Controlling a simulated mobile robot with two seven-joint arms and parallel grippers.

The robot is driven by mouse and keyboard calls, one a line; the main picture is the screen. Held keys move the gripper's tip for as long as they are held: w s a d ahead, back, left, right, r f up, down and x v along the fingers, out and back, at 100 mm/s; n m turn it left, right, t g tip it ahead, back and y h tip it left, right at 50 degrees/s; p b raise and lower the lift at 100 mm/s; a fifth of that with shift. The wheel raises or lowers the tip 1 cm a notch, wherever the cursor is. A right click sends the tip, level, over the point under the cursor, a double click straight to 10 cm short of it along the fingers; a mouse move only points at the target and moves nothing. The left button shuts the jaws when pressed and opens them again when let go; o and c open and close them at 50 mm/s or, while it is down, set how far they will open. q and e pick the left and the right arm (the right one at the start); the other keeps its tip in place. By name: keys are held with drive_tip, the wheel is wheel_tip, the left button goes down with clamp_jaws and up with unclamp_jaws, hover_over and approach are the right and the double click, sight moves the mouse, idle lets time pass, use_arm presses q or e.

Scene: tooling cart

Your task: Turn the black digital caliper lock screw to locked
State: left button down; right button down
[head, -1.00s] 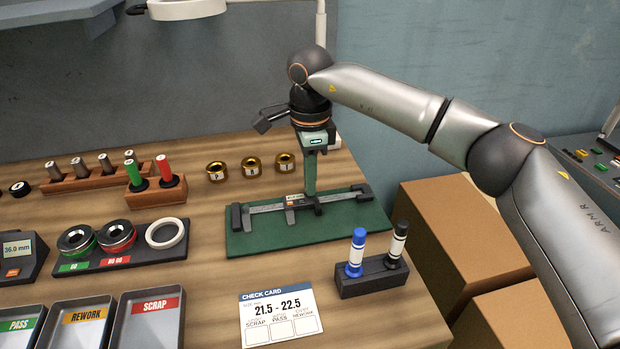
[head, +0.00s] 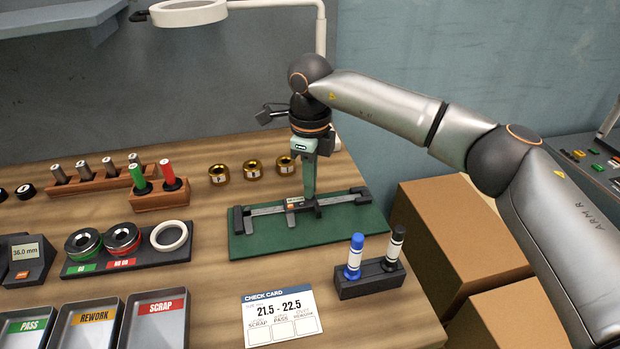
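The black and grey digital caliper (head: 268,211) lies on a green mat (head: 255,243) toward the back right of the wooden bench. My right gripper (head: 310,197) points straight down over the caliper, with its fingertips at the slider part. The fingers look close together, but I see them edge-on and cannot tell whether they are shut on anything. The lock screw is too small to make out and is hidden around the fingertips. My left gripper is not in view.
A check card (head: 281,317) lies in front.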

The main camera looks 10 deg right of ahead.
drive_tip(key=m+p, duration=0.1)
drive_tip(key=m, duration=1)
drive_tip(key=shift+p, duration=0.4)
drive_tip(key=shift+m, duration=0.4)
drive_tip(key=c, duration=1.1)
unclamp_jaws()
drive_tip(key=shift+o, duration=0.2)
wheel_tip(320, 180, up, 13)
drive_tip(key=shift+f, duration=0.2)
drive_tip(key=shift+f, duration=0.1)
